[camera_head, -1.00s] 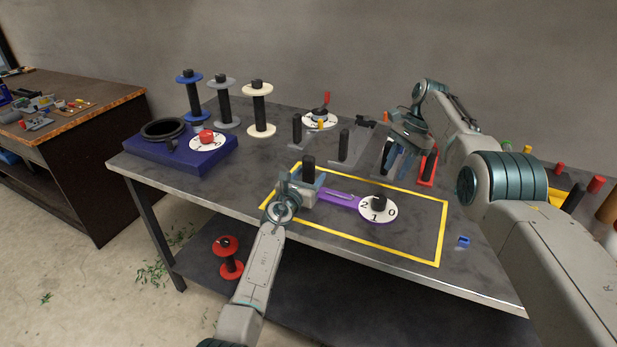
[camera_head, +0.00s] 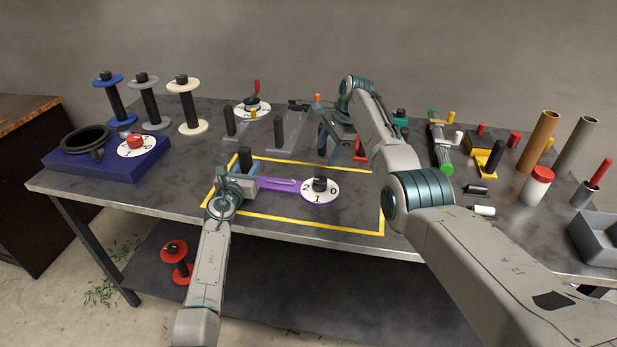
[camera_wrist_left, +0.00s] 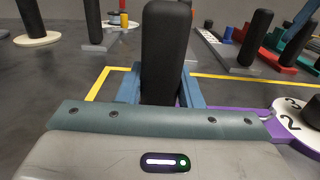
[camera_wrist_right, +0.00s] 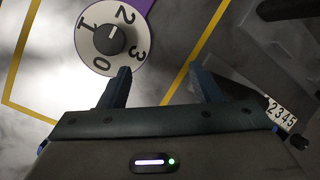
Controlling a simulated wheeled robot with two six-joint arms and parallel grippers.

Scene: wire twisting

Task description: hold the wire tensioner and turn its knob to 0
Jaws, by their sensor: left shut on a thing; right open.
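The wire tensioner has a purple body (camera_head: 278,184), a black upright handle (camera_head: 245,160) at its left end and a white numbered dial (camera_head: 321,196) with a black knob (camera_head: 320,184) at its right end. It lies on the table inside a yellow outline. My left gripper (camera_head: 240,176) is shut around the handle's lower part; the handle also stands between its fingers in the left wrist view (camera_wrist_left: 166,45). My right gripper (camera_head: 327,150) is open and empty, behind the dial. In the right wrist view the knob (camera_wrist_right: 111,40) lies beyond its left finger.
A blue block with a red knob (camera_head: 134,142) and several spools (camera_head: 187,105) stand at the left. Grey stands (camera_head: 283,140) are behind the tensioner. Tubes (camera_head: 538,140), small parts and a grey bin (camera_head: 597,240) are at the right. The front right inside the outline is clear.

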